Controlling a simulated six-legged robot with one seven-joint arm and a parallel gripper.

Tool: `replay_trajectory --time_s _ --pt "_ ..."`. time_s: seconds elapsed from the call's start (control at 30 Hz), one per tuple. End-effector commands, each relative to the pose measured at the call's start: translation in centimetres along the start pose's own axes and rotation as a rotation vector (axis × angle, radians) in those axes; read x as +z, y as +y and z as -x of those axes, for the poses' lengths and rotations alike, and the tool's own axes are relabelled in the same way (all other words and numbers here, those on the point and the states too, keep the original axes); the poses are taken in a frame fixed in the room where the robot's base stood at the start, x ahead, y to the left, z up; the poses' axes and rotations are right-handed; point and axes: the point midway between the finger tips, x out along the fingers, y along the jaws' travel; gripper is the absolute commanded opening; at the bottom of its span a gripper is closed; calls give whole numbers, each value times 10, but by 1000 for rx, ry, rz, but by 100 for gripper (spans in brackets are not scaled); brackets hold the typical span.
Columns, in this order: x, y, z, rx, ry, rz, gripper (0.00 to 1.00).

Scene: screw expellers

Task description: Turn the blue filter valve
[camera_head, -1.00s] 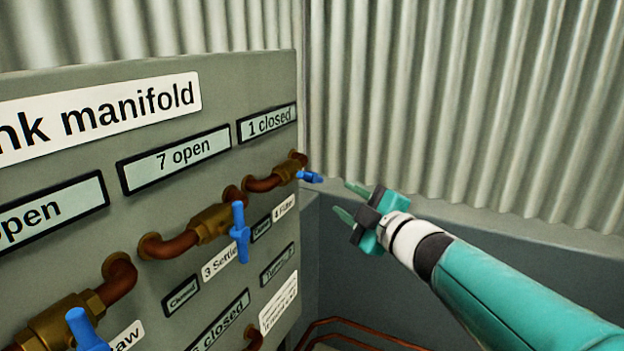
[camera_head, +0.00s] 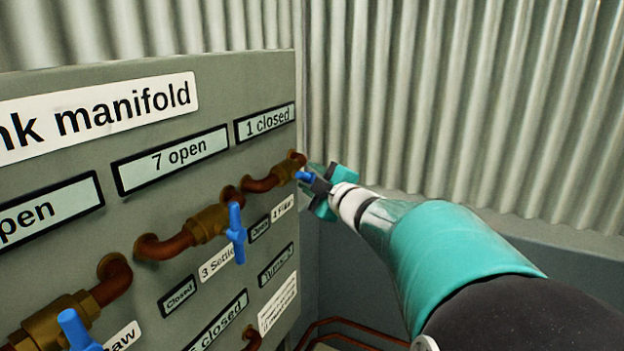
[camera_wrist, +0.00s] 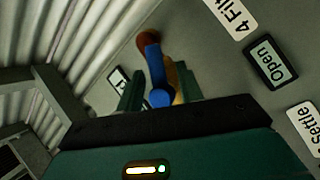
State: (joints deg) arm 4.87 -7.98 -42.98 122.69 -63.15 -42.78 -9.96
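The blue filter valve handle (camera_head: 304,176) sits on a brass and copper pipe fitting at the far right of the panel. In the wrist view the blue handle (camera_wrist: 154,68) lies between the two green fingers of my gripper (camera_wrist: 158,80), one on each side. The fingers look apart, and I cannot tell whether either touches the handle. In the head view my gripper (camera_head: 312,178) is at the handle, partly hiding it. The "4 Filter" label (camera_wrist: 232,14) and an "Open" display (camera_wrist: 271,62) show in the wrist view.
The settle valve's blue handle (camera_head: 236,234) is to the left on the grey manifold panel (camera_head: 240,80). Another blue handle (camera_head: 76,330) is at lower left. A corrugated wall (camera_head: 450,90) stands behind my arm. Copper pipes (camera_head: 350,338) run low below.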

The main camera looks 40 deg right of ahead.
Motion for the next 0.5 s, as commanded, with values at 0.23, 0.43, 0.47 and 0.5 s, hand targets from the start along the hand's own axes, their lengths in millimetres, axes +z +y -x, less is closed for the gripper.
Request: replay_trajectory --time_s 0.23,0.43,0.47,0.5 --pt "0 0 0 0 0 0 27" --pt "0 0 0 0 -1 -1 0" --pt "0 0 0 0 -1 -1 0" --pt "1 0 0 1 -1 0 0"
